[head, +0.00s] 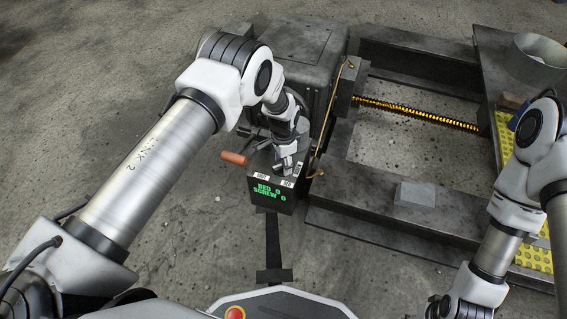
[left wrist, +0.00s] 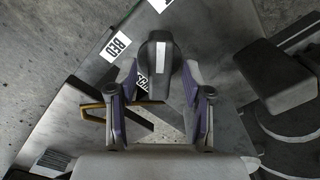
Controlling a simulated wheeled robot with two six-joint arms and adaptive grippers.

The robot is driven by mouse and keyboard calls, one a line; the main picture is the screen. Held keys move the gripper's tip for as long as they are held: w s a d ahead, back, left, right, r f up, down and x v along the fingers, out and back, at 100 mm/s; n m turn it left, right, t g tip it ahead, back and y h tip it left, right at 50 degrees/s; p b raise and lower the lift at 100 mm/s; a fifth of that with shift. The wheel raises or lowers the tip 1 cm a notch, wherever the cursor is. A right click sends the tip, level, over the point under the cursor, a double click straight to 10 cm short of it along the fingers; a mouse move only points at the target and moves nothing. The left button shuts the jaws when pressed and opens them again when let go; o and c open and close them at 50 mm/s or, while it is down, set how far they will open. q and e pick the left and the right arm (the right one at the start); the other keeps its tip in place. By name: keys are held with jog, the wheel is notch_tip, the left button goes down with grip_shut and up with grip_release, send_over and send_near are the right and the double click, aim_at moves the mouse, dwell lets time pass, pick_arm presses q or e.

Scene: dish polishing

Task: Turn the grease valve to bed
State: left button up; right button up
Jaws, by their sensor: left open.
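The valve box (head: 275,205) stands at the centre of the head view, with green text reading BED 0 and SCREW 0 on its front and two white labels on top. My left gripper (head: 284,166) is over the box top. In the left wrist view its open fingers (left wrist: 161,82) are on either side of the lever; I cannot tell if they touch it. My right gripper (head: 450,306) is partly cut off at the bottom.
An orange handle (head: 234,158) sticks out left of the box. A grey machine housing (head: 308,65) stands behind it. A dark frame (head: 390,220) with a yellow-black screw (head: 420,114) and a grey block (head: 414,195) is at right. The floor at left is clear.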

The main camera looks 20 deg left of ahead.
pick_arm(q)
jog(key=shift+c, duration=0.4)
grip_shut()
jog(key=n+p, duration=0.1)
jog(key=n, duration=0.2)
jog(key=shift+r+n, duration=0.1)
jog(key=shift+n, duration=0.2)
jog(key=n, duration=0.5)
dwell(0.3)
